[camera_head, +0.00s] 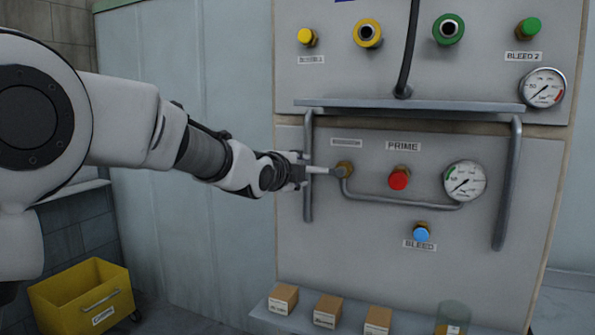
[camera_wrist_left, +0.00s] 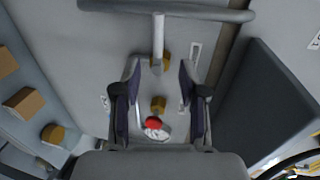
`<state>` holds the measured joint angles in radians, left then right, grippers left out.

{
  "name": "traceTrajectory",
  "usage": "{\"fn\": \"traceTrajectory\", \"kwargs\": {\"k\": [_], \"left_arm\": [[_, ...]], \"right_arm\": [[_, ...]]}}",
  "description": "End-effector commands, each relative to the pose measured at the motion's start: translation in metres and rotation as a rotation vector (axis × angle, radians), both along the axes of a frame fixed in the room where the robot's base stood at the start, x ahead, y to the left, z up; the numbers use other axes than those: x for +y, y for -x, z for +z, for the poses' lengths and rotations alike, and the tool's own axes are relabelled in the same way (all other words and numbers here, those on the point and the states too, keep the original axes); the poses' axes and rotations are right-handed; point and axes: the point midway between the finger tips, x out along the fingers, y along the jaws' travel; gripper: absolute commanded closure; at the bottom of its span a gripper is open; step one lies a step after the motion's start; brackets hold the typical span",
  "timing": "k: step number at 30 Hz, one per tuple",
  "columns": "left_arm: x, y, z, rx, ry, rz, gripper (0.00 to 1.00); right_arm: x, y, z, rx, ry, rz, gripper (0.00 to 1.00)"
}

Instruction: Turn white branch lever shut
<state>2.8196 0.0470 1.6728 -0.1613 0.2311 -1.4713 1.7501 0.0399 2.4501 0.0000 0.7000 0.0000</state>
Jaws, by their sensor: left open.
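The white lever (camera_head: 322,171) points left, roughly level, from its brass valve (camera_head: 345,169) on the grey panel. In the left wrist view the lever (camera_wrist_left: 158,36) runs from the brass fitting (camera_wrist_left: 160,65) up to a grey bar. My left gripper (camera_head: 302,167) is at the lever's left end, in front of the panel's left bar. The open fingers (camera_wrist_left: 159,68) show on either side of the lever's line in the wrist view. I cannot tell whether they touch it. The small label above the valve is too blurred to read. My right gripper is out of view.
The grey guard rail (camera_head: 308,205) stands close to my gripper. A red PRIME knob (camera_head: 399,179), a gauge (camera_head: 465,181) and a blue BLEED knob (camera_head: 421,233) are to the right. Small boxes (camera_head: 328,311) line the shelf below. A yellow bin (camera_head: 85,295) is lower left.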

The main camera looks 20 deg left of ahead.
Motion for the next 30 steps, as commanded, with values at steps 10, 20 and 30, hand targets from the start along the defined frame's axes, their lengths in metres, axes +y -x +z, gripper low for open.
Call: {"fn": "traceTrajectory", "kwargs": {"k": [10, 20, 30], "left_arm": [[0.0, 0.012, 0.002, 0.001, -0.001, 0.0, 0.58], [0.0, 0.009, -0.027, 0.044, 0.04, 0.007, 0.58], [-0.006, 0.044, -0.304, 0.463, 0.48, 0.207, 0.58]], "right_arm": [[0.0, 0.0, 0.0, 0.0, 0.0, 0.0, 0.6], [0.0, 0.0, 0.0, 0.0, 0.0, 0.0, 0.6], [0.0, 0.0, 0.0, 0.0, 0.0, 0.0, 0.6]]}}
